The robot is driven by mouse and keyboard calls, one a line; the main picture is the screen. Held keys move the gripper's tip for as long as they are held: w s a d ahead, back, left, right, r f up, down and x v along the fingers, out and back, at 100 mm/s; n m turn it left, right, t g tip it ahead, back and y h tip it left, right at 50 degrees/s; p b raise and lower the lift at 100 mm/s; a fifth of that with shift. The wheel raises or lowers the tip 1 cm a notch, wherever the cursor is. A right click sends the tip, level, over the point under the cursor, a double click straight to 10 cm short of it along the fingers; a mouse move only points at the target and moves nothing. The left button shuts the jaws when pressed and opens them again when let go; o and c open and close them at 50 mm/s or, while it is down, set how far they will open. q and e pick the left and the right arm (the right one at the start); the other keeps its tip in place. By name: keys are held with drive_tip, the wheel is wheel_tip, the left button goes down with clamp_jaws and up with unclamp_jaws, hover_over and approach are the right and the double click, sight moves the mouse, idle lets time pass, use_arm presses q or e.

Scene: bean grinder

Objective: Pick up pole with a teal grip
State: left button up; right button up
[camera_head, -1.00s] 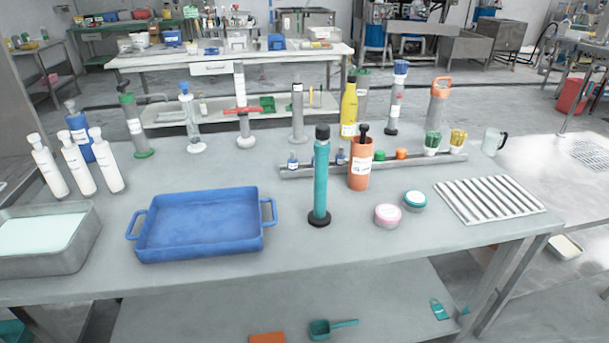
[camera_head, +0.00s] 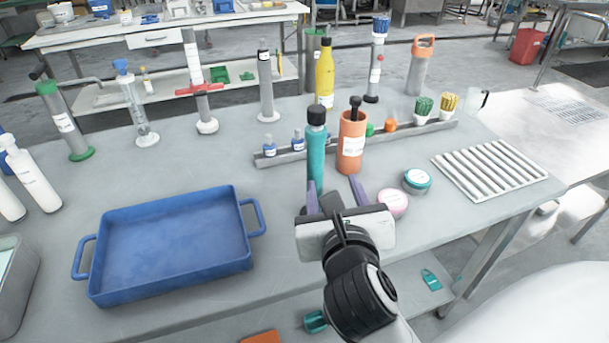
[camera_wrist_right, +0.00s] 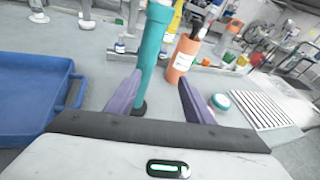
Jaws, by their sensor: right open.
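The pole with a teal grip (camera_head: 316,158) stands upright on the table, black at its top. Its lower part is hidden behind my right gripper in the head view. The pole also shows in the right wrist view (camera_wrist_right: 152,48), with its dark round base on the table. My right gripper (camera_head: 334,188) is open and empty, just in front of the pole. In the right wrist view my right gripper (camera_wrist_right: 160,80) has the pole showing between its purple fingers, nearer the left one. I cannot tell whether they touch it. My left gripper is not in view.
An orange container (camera_head: 351,145) with a black-topped item stands close right of the pole. A pink-lidded jar (camera_head: 392,204) and a teal-lidded jar (camera_head: 417,181) sit to the right. A blue tray (camera_head: 172,245) lies left. A grey rack (camera_head: 280,159) runs behind the pole.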

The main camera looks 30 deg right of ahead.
sight(318, 189)
drive_tip(key=shift+w+a+f+m+g+y, duration=0.3)
drive_tip(key=shift+a+f+m+y, duration=0.2)
drive_tip(key=shift+a+f+y, duration=0.25)
drive_tip(key=shift+w+a+f+b, duration=0.15)
drive_tip(key=shift+w+f+b, duration=0.05)
drive_tip(key=shift+b, duration=0.25)
drive_tip(key=shift+b+x, duration=0.95)
drive_tip(key=shift+b, duration=0.15)
drive_tip(key=shift+x, duration=1)
drive_tip(key=shift+w, duration=0.25)
drive_tip(key=shift+w+d+f, duration=0.15)
drive_tip(key=shift+w+d, duration=0.05)
drive_tip(key=shift+w, duration=0.1)
drive_tip(key=shift+x, duration=2.35)
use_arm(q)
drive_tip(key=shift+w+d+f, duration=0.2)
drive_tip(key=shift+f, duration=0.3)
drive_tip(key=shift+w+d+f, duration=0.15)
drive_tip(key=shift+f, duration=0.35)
use_arm(e)
drive_tip(key=shift+a, duration=0.2)
clamp_jaws()
